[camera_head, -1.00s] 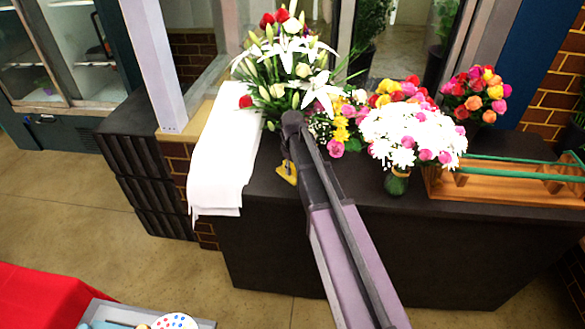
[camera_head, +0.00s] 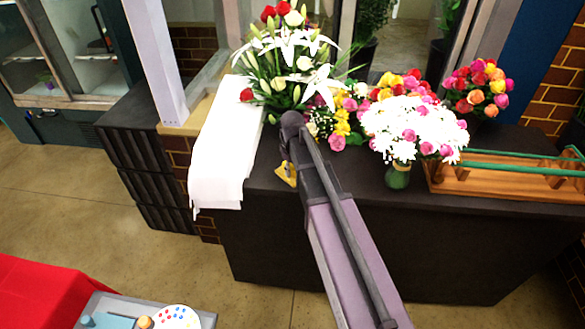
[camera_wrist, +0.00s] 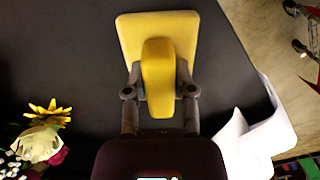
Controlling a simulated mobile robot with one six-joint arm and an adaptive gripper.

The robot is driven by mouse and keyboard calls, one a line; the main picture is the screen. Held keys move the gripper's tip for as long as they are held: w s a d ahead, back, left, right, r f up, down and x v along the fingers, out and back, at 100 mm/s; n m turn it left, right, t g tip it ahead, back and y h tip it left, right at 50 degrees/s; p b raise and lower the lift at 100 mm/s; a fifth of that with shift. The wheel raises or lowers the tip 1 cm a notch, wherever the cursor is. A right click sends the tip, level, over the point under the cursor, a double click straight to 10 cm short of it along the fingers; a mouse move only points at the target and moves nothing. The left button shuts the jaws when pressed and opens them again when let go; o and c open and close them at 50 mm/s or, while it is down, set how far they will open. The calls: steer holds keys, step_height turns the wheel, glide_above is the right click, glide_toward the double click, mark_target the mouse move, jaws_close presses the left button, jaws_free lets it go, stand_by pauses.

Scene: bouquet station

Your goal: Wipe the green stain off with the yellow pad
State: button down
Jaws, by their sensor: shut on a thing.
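The yellow pad (camera_wrist: 185,28) is a flat square block with a raised yellow grip. In the wrist view my gripper (camera_wrist: 160,92) is shut on this grip, with a finger on each side. The pad is over the dark counter top (camera_wrist: 85,50); I cannot tell whether it touches it. In the head view the pad (camera_head: 286,174) shows in part beside my arm, near the counter's front edge and right of the white cloth. My arm hides the gripper there. No green stain shows in either view.
White cloth or paper (camera_head: 222,150) hangs over the counter's left end. A lily bouquet (camera_head: 285,60), a white flower bouquet (camera_head: 405,125) and a wooden rack (camera_head: 510,188) with green bars stand along the counter. A red-covered table (camera_head: 40,300) is at lower left.

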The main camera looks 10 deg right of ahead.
steer(key=shift+s, duration=0.1)
stand_by(0.6)
steer(key=shift+w+d+r, duration=0.1)
steer(key=shift+w+d, duration=0.1)
steer(key=shift+w, duration=0.45)
steer(key=shift+w+d+f, duration=0.1)
steer(key=shift+w+d, duration=0.1)
steer(key=shift+w, duration=0.45)
steer(key=shift+w+d+r, duration=0.1)
steer(key=shift+w+d, duration=0.1)
steer(key=shift+w, duration=0.45)
steer(key=shift+w, duration=0.1)
steer(key=shift+w+d, duration=0.3)
steer(key=shift+w, duration=0.6)
steer(key=shift+w+d, duration=0.3)
steer(key=shift+w, duration=0.6)
steer(key=shift+w, duration=0.1)
steer(key=shift+w+d, duration=0.3)
steer(key=shift+w, duration=0.65)
steer(key=shift+w+d, duration=0.3)
steer(key=shift+w, duration=0.6)
steer(key=shift+r+p, duration=0.1)
steer(key=shift+p, duration=0.25)
